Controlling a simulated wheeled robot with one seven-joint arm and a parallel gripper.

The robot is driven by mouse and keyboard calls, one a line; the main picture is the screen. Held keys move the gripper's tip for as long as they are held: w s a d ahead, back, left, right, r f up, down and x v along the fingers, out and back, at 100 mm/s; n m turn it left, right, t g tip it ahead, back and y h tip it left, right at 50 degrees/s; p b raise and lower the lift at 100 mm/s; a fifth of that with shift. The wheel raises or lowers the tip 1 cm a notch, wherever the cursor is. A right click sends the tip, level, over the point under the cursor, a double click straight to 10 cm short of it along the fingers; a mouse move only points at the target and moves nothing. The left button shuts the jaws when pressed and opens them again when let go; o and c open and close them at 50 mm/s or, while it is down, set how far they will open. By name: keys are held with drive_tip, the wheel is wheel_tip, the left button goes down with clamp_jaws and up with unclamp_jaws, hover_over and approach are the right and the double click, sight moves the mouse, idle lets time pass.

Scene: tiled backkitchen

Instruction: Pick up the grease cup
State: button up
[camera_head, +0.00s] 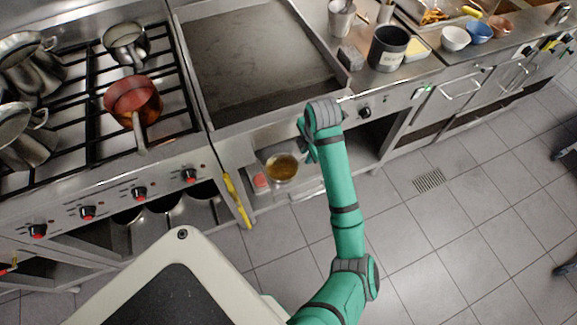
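The grease cup (282,167) appears as a round metal cup with brown liquid inside. It sits upright in the recess below the griddle front, to the left of my arm's end. My green arm reaches up from the bottom of the picture to the griddle's front edge. My gripper (309,151) is mostly hidden behind and under the wrist, just right of and above the cup. A small gap seems to show between them. I see nothing held, but the fingers are too small and covered to tell their opening.
A small red item (261,181) lies just left of the cup. The griddle (260,60) overhangs the recess. A yellow-handled tool (237,199) hangs at the left on the stove front. A copper pan (133,97) sits on the burners.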

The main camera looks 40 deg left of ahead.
sight(295, 164)
drive_tip(key=shift+w+a+f, duration=0.15)
drive_tip(key=shift+a+f, duration=0.05)
drive_tip(key=shift+f, duration=0.75)
drive_tip(key=shift+w+a+f, duration=0.15)
drive_tip(key=shift+w+f, duration=0.05)
drive_tip(key=shift+f, duration=0.7)
drive_tip(key=shift+w+a+f, duration=0.15)
drive_tip(key=shift+a+f, duration=0.05)
drive_tip(key=shift+f, duration=0.75)
drive_tip(key=shift+c, duration=0.7)
clamp_jaws()
